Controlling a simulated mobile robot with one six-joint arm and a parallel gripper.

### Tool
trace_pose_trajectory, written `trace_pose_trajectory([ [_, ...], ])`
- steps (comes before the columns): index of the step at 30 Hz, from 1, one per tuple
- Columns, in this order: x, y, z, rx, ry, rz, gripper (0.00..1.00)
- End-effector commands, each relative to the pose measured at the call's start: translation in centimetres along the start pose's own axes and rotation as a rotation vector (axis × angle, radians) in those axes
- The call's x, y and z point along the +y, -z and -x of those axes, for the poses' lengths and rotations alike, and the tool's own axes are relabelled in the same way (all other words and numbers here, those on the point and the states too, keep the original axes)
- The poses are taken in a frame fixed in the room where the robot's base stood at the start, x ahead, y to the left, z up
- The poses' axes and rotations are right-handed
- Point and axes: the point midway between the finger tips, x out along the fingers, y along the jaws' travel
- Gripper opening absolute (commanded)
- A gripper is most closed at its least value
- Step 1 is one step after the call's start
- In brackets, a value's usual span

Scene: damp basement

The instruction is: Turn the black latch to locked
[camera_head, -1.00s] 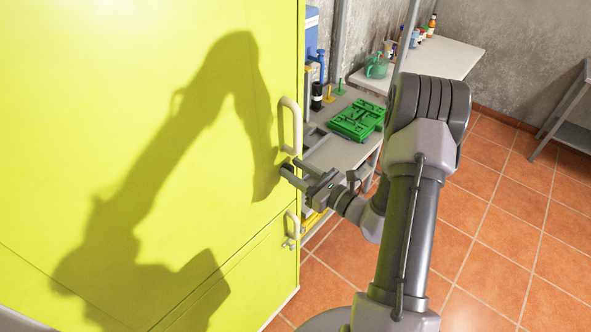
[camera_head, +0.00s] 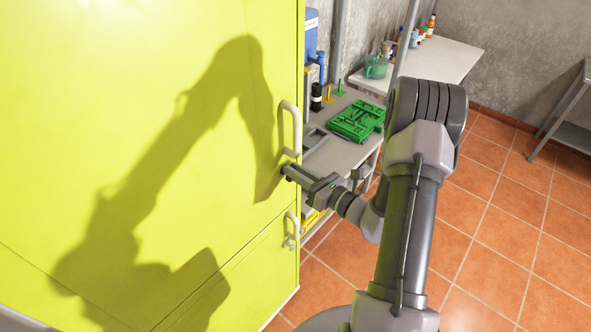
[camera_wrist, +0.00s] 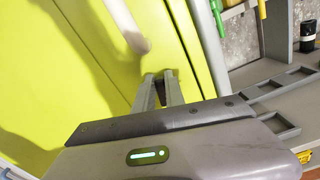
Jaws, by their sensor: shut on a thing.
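A yellow-green cabinet door (camera_head: 150,70) fills the left of the head view. It has a pale handle (camera_head: 290,128) near its right edge. My gripper (camera_head: 288,171) is at the door's edge just below this handle. In the wrist view, the two grey fingers of my gripper (camera_wrist: 160,84) reach to the door surface, close together, below the pale handle (camera_wrist: 128,28). I cannot tell how far the latch is turned.
A second pale handle (camera_head: 290,230) is on the lower door. A grey bench (camera_head: 335,155) beside the cabinet holds a green tray (camera_head: 357,121) and a black bottle (camera_head: 316,98). A white table (camera_head: 450,58) stands behind.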

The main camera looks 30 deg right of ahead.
Motion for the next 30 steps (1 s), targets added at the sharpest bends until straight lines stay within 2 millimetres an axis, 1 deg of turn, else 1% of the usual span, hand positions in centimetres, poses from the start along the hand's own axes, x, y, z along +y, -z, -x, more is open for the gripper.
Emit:
trace_pose_trajectory([
  [1, 0.0, -0.2, 0.0, 0.0, 0.0, -0.039, 0.0],
  [11, -0.6, -0.1, 0.0, 0.0, 0.0, -0.354, 0.0],
  [30, -1.5, 0.6, 0.0, 0.0, 0.0, -0.956, 0.0],
])
